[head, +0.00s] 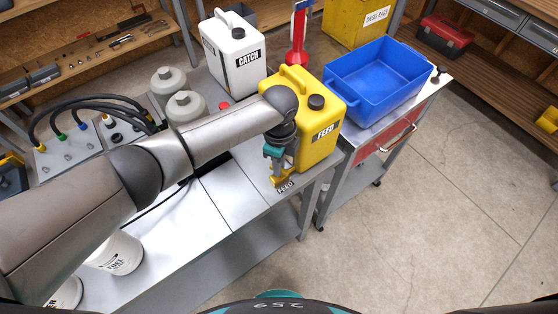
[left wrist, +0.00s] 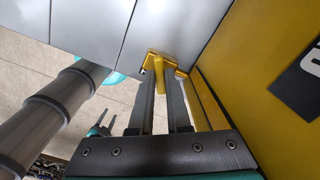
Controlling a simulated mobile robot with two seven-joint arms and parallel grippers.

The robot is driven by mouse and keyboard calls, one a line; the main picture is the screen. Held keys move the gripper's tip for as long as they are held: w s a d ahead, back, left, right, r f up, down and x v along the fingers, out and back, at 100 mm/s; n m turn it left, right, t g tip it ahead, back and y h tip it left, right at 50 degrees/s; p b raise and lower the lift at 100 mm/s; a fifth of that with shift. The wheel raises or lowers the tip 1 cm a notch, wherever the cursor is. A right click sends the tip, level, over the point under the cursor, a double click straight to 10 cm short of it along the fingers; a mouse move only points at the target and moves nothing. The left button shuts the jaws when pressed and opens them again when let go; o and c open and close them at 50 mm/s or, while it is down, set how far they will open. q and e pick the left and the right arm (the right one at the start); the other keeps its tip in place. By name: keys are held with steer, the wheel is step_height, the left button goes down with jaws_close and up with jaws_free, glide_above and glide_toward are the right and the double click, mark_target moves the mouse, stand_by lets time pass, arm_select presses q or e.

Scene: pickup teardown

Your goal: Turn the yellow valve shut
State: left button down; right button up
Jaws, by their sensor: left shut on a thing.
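The yellow valve (head: 284,178) is at the front edge of the bench, by a FEED label and below the yellow FEED jug (head: 318,135). My left gripper (head: 277,168) reaches down to it, close beside the jug. In the left wrist view the two fingers (left wrist: 160,84) are shut on the valve's yellow handle (left wrist: 159,71), which shows between their tips. The fingers partly hide the valve. What looks like my right gripper (left wrist: 103,122) shows small at the lower left of the left wrist view, too small to read its fingers.
A blue bin (head: 375,80) stands on a red-drawered cart right of the jug. A white CATCH jug (head: 232,55), a red funnel-like thing (head: 298,40) and two pale rounded vessels (head: 186,106) stand behind. The bench top (head: 215,205) in front is mostly bare.

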arm_select(q)
steer(key=m, duration=0.5)
steer(key=shift+d+m, duration=0.1)
steer(key=shift+m, duration=0.3)
stand_by(0.4)
steer(key=c, duration=0.9)
jaws_free()
steer(key=shift+r, duration=0.1)
step_height(320, 180, up, 15)
steer(key=shift+r+p, duration=0.1)
steer(key=shift+p, duration=0.25)
